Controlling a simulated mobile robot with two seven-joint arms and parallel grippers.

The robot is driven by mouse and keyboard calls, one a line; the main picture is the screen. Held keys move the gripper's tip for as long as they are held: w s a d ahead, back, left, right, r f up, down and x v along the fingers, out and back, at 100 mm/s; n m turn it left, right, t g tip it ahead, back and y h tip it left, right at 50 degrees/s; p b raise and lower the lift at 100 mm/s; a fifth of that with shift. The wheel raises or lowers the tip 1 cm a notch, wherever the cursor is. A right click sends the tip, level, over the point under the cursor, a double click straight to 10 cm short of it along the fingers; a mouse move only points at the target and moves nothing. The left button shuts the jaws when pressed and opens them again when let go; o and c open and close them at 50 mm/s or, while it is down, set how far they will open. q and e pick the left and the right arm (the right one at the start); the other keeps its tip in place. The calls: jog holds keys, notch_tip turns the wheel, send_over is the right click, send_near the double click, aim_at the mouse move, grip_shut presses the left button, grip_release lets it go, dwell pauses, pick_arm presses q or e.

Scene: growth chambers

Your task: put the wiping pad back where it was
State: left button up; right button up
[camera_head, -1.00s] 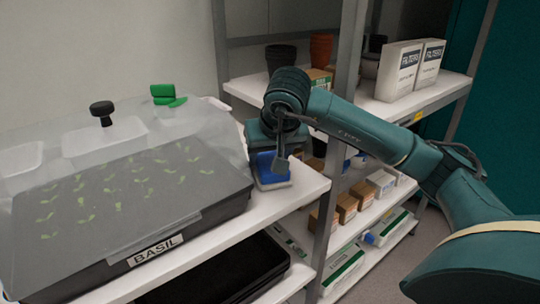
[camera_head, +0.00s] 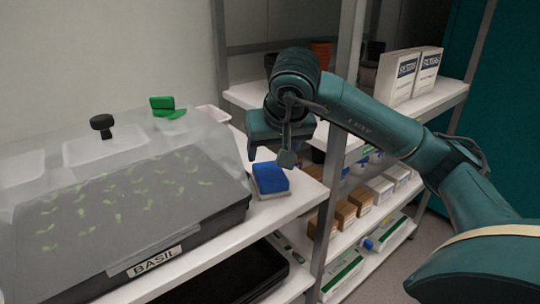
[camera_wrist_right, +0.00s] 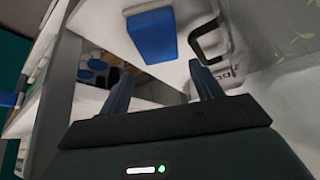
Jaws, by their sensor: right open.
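The wiping pad, blue on top with a pale base (camera_head: 270,178), lies on the white shelf just right of the basil tray. It also shows in the right wrist view (camera_wrist_right: 153,36), ahead of the fingers. My right gripper (camera_head: 268,153) is above the pad and apart from it. In the right wrist view its two fingers (camera_wrist_right: 163,88) are spread with nothing between them. My left gripper is in neither view.
The black basil tray (camera_head: 215,228) under a clear lid fills the shelf (camera_head: 290,205) to the left. A rack post (camera_head: 335,165) stands close on the right. Filter boxes (camera_head: 398,75) and small brown cartons (camera_head: 345,215) sit on the rack behind.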

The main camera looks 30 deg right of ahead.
jog(key=d+p+v, duration=0.1)
jog(key=v, duration=0.5)
jog(key=shift+a, duration=0.5)
jog(key=shift+r, duration=0.2)
